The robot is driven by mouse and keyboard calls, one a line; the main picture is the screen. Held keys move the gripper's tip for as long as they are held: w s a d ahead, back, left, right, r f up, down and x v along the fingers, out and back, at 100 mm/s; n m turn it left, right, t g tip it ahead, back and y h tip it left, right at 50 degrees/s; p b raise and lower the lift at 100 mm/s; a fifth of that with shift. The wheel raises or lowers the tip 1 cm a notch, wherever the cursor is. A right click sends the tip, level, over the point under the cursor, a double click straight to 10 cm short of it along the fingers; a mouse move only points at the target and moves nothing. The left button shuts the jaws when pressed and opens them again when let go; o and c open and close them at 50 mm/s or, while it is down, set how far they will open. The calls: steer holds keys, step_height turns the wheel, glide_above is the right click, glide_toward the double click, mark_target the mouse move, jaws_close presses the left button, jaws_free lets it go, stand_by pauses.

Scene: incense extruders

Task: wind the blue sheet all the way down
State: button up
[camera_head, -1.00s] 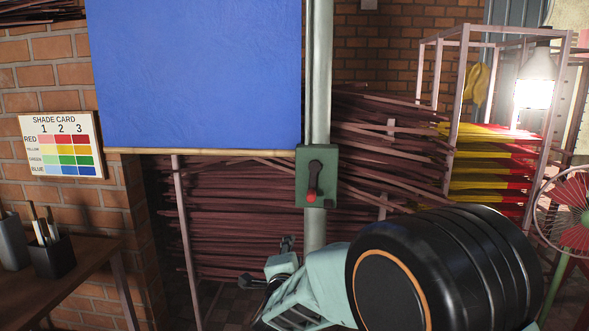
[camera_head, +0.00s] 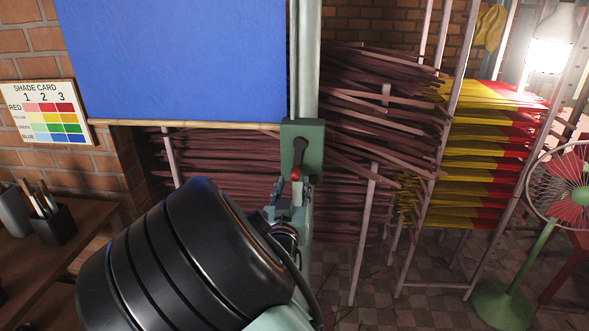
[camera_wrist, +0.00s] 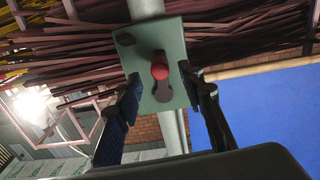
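The blue sheet (camera_head: 175,60) hangs at the upper left in the head view, with a wooden bar (camera_head: 190,124) along its bottom edge. A green crank box (camera_head: 314,142) sits on a pale post (camera_head: 305,55) at its right. The dark crank handle points down and ends in a red knob (camera_head: 296,174). In the wrist view, the red knob (camera_wrist: 160,70) lies between the spread fingers of my gripper (camera_wrist: 159,75). Gaps show on both sides of the knob.
Racks of brown incense sticks (camera_head: 230,160) stand behind. A rack of yellow and red sticks (camera_head: 470,160) and a fan (camera_head: 570,190) stand at right. A table (camera_head: 70,235) with brush pots is at left. A shade card (camera_head: 45,115) hangs on the brick wall.

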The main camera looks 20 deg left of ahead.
mark_target(296, 172)
steer(key=x, duration=0.7)
steer(key=shift+w, duration=0.15)
steer(key=shift+c, duration=0.4)
jaws_close()
